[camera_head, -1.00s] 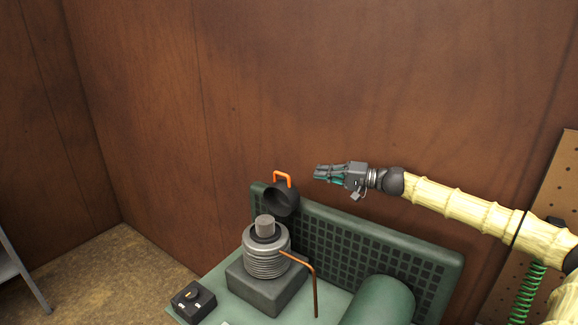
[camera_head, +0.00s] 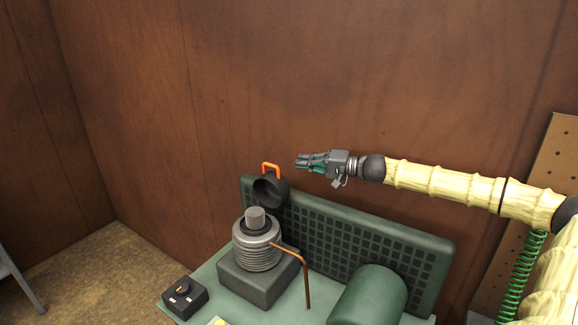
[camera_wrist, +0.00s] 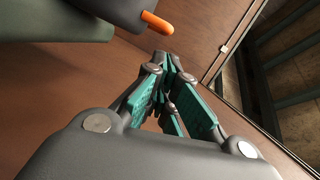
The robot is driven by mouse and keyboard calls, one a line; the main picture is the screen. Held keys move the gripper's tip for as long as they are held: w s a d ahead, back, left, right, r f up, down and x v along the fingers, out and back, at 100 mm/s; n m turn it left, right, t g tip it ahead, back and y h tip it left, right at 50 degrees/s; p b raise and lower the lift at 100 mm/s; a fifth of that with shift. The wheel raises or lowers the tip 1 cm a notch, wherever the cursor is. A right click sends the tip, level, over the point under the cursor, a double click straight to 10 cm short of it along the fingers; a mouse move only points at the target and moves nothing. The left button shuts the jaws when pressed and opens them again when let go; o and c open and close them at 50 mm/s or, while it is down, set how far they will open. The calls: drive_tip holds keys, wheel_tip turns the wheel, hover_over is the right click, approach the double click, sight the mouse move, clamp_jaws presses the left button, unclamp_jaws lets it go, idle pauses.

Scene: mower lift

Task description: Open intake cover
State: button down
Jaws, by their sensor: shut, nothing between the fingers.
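The intake cover (camera_head: 270,190) is a dark round cap with an orange handle (camera_head: 271,166) on top. It is tilted up, with its dark hollow side facing the camera, above and behind the ribbed metal cylinder (camera_head: 257,245). My gripper (camera_head: 299,161) is shut and empty, just right of the orange handle and apart from it in the head view. In the wrist view, the closed fingers (camera_wrist: 172,62) point away, and the orange handle (camera_wrist: 158,22) shows near their tips at the top.
A green perforated panel (camera_head: 350,240) stands behind the cylinder. A copper-coloured bent rod (camera_head: 306,275), a green drum (camera_head: 370,300) and a small black switch box (camera_head: 184,296) are on the green base. A brown wall (camera_head: 330,80) rises behind.

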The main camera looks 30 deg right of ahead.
drive_tip(key=shift+w+a+f+b, duration=0.1)
drive_tip(key=shift+a+f+b, duration=0.05)
drive_tip(key=shift+b, duration=0.55)
drive_tip(key=b, duration=0.3)
drive_tip(key=shift+w+a, duration=0.3)
drive_tip(key=shift+w, duration=0.05)
drive_tip(key=b, duration=0.3)
drive_tip(key=shift+w+a+b, duration=0.3)
drive_tip(key=shift+b, duration=0.05)
drive_tip(key=shift+x, duration=2.45)
drive_tip(key=shift+d, duration=0.1)
